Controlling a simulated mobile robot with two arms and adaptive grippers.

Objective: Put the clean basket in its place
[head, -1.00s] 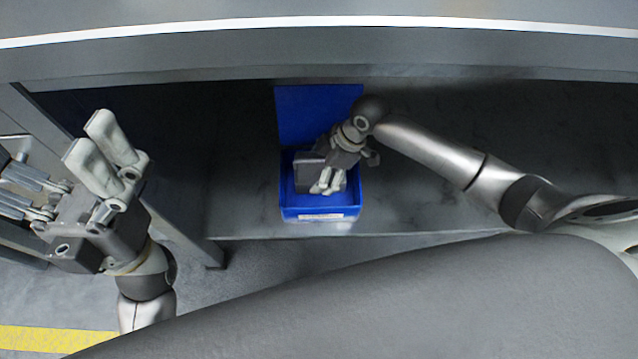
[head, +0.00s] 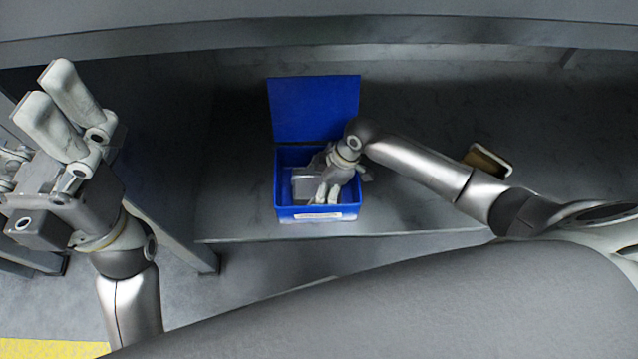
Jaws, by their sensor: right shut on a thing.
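A blue box (head: 285,212) with its lid (head: 314,108) raised at the back stands on the grey shelf, a pale label on its front. A small grey basket (head: 304,186) is inside the box, at its left and middle. My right gripper (head: 327,196) reaches down into the box from the right and is shut on the basket, its fingers near the front wall. The fingers hide part of the basket, and I cannot tell whether it rests on the box floor. My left gripper (head: 50,92) is raised at the left, empty, its fingers apart.
The shelf (head: 425,215) has bare room on both sides of the box. A brown and grey object (head: 487,160) lies to the right, partly behind my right arm. A grey beam (head: 300,45) crosses above, and a post (head: 160,190) stands left.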

